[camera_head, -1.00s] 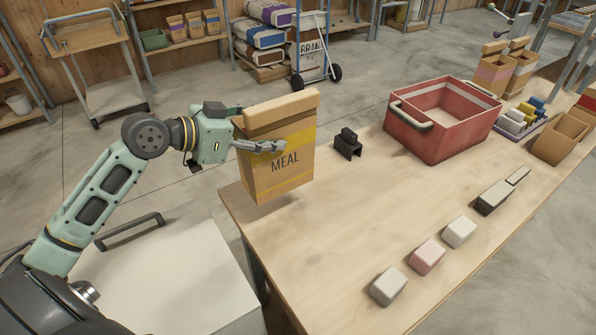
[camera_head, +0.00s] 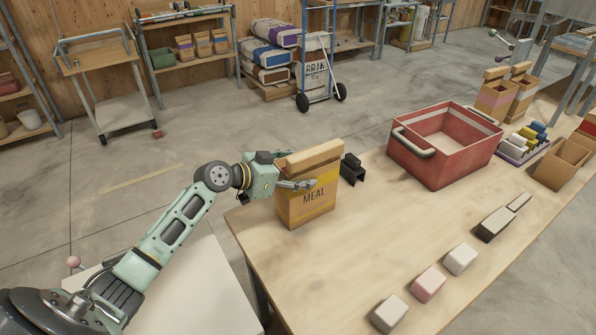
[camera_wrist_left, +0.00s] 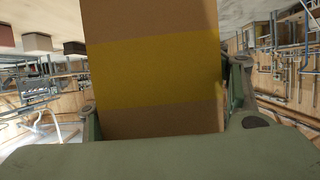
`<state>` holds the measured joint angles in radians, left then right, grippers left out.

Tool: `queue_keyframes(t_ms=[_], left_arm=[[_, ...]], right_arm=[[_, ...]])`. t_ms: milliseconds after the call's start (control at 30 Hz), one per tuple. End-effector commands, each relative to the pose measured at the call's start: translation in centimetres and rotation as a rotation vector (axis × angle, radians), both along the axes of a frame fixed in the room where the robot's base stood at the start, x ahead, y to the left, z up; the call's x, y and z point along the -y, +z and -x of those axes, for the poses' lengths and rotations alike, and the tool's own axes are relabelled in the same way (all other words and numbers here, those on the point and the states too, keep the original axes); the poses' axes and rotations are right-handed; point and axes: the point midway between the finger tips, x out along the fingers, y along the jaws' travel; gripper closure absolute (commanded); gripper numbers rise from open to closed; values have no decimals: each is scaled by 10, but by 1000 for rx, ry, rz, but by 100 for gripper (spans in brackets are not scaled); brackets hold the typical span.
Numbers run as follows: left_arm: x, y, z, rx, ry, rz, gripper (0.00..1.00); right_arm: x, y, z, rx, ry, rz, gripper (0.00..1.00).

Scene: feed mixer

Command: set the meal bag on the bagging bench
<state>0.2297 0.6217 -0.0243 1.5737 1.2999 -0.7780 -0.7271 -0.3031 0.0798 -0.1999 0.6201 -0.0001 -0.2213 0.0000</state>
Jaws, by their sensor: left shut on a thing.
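The meal bag (camera_head: 308,204) is a brown paper bag with a yellow band, the word MEAL and a folded top. It is upright at the far left part of the bagging bench (camera_head: 370,245), its base at or just above the bench top; I cannot tell whether it touches. My left gripper (camera_head: 297,184) is shut on the bag, with a finger across its front. In the left wrist view the bag (camera_wrist_left: 155,70) fills the middle between the fingers. My right gripper is not in view.
A black holder (camera_head: 352,168) stands just behind the bag to the right. A red crate (camera_head: 440,160) is farther along. Small blocks (camera_head: 428,284) line the bench's near side. The bench middle is clear. A white-topped surface (camera_head: 200,285) stands left of the bench.

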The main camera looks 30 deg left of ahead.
Motion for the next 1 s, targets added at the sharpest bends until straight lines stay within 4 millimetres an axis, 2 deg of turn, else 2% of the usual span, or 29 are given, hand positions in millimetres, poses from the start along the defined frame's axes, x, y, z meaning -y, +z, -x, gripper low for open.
queue_keyframes(t_ms=[333,367,500,600,1000], left_arm=[[0,-4,0,1,0,0,97],[0,-4,0,1,0,0,34],[0,-3,0,1,0,0,22],[0,-3,0,1,0,0,16],[0,3,0,1,0,0,16]], right_arm=[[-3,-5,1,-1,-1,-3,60],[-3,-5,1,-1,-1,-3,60],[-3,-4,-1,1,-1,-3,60],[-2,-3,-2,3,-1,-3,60],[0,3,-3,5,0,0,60]])
